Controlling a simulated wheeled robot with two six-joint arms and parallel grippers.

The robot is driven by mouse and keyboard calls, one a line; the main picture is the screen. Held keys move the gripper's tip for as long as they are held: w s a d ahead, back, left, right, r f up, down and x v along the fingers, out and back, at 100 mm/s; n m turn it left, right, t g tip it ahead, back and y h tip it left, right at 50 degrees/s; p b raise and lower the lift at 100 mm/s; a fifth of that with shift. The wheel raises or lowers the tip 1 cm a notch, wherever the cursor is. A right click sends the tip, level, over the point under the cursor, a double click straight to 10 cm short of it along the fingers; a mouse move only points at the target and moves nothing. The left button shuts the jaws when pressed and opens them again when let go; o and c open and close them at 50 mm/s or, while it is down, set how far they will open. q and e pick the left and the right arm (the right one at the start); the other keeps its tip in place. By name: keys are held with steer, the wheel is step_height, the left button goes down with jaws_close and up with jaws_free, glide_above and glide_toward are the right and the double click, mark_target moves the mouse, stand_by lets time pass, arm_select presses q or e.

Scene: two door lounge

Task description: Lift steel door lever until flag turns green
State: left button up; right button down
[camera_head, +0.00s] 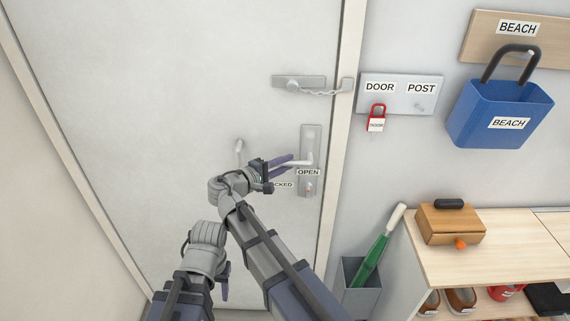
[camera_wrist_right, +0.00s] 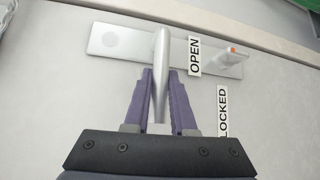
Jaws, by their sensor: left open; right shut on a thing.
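The steel door lever (camera_head: 303,162) sticks out to the left from its upright plate (camera_head: 311,134) on the pale door. In the right wrist view the lever (camera_wrist_right: 162,60) runs between the purple fingers of my right gripper (camera_wrist_right: 160,85), which is shut on it. In the head view the right gripper (camera_head: 284,163) is at the lever, which looks about level. A turn piece with a small orange-red mark (camera_wrist_right: 233,50) sits on the same plate, beside the OPEN label (camera_wrist_right: 194,56). No green flag shows. My left gripper (camera_head: 224,287) is low at the left, away from the door lever, mostly hidden by its arm.
A door chain (camera_head: 320,92) hangs above the lever. A small grey hook (camera_head: 239,147) is on the door.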

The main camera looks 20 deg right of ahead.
stand_by(0.8)
steer(key=shift+r+p, duration=0.35)
steer(key=shift+p, duration=0.2)
steer(key=r+m+y+p, duration=0.1)
steer(key=p, duration=0.2)
steer(key=r+y+p, duration=0.1)
steer(key=p, duration=0.1)
steer(key=r+m+y+p, duration=0.1)
steer(key=p, duration=0.2)
steer(key=shift+s+d+m+y+p, duration=0.15)
steer(key=shift+d+m+y+p, duration=0.15)
steer(key=shift+d+r+m+y+p, duration=0.35)
steer(key=shift+y+p, duration=0.45)
steer(key=shift+p, duration=0.45)
steer(key=shift+f, duration=0.1)
steer(key=c, duration=0.8)
jaws_free()
steer(key=shift+o, duration=0.2)
